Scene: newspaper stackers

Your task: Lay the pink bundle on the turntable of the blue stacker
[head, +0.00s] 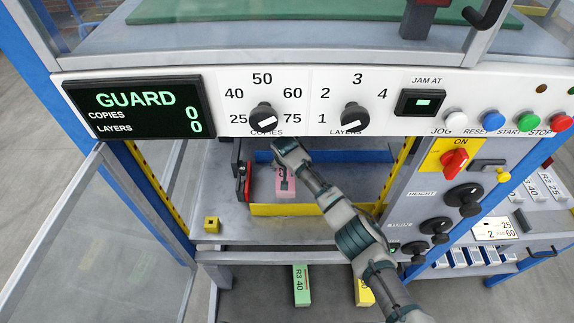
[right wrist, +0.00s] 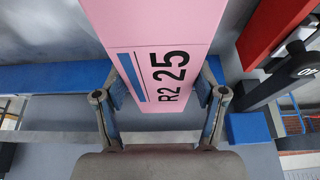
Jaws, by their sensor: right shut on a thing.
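The pink bundle (head: 284,193), labelled R2 25 in the right wrist view (right wrist: 160,62), is inside the open bay of the blue stacker (head: 107,178). My right gripper (right wrist: 160,90) is shut on it, with one finger on each side of its near end. In the head view my right arm reaches in from the lower right and covers part of the bundle. The bundle is over the bay floor, behind a yellow front edge (head: 290,210). I cannot tell whether it touches the surface below. The turntable is not clearly made out. My left gripper is not in view.
A clear guard door (head: 65,235) stands open at left. The display (head: 133,108) reads GUARD, copies 0, layers 0. A green bundle (head: 302,285) and a yellow bundle (head: 364,292) lie below. A red-and-black part (head: 244,180) is left of the bundle; knobs (head: 464,199) are at right.

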